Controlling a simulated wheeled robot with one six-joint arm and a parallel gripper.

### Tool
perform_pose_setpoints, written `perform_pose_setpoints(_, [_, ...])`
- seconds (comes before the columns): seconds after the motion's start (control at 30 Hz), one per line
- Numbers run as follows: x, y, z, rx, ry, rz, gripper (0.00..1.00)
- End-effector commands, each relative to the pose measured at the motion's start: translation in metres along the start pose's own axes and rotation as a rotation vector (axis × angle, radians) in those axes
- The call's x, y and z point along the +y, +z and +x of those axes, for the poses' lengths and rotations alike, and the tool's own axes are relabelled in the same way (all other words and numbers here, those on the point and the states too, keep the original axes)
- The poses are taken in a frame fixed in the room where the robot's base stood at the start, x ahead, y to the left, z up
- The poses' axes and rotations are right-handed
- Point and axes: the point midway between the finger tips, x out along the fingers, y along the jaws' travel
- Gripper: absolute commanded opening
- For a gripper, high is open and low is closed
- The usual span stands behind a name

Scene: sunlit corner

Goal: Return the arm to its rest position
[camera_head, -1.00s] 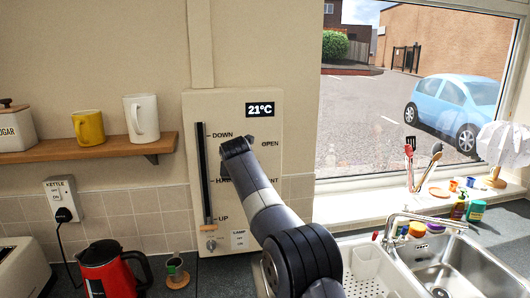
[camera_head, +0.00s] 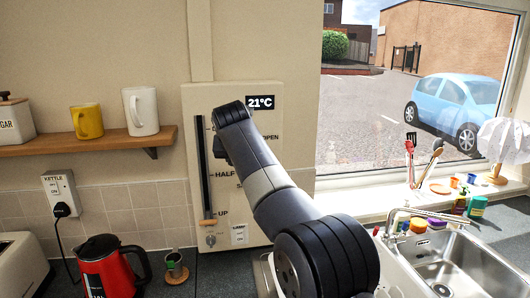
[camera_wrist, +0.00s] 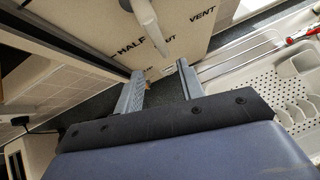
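My arm (camera_head: 270,185) reaches up from the lower right in the head view, in front of the cream wall panel (camera_head: 290,150). Its bent upper end covers part of the panel's lettering. My gripper is hidden there behind the arm. In the wrist view my gripper (camera_wrist: 160,82) is open, with its two grey fingers apart and nothing between them. The panel, with HALF and VENT lettering, shows beyond the fingertips. A pale handle (camera_wrist: 143,25) stands out from it near the top of that view. The slider's wooden knob (camera_head: 208,222) is at UP.
A shelf (camera_head: 90,143) holds two mugs. The sink (camera_head: 455,265) is at right, below the window sill. The perforated drainer (camera_wrist: 270,85) shows in the wrist view.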

Motion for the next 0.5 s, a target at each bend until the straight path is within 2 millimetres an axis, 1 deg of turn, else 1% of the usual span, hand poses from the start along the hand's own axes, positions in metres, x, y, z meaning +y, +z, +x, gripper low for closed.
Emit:
perform_pose_setpoints(0.03, [-0.001,-0.002,0.018,0.01,-0.005,-0.001,0.37])
perform_pose_setpoints(0.1, [-0.001,-0.001,0.033,0.009,-0.005,-0.001,0.37])
perform_pose_setpoints(0.5, [-0.002,0.0,0.104,0.006,-0.005,-0.001,0.37])
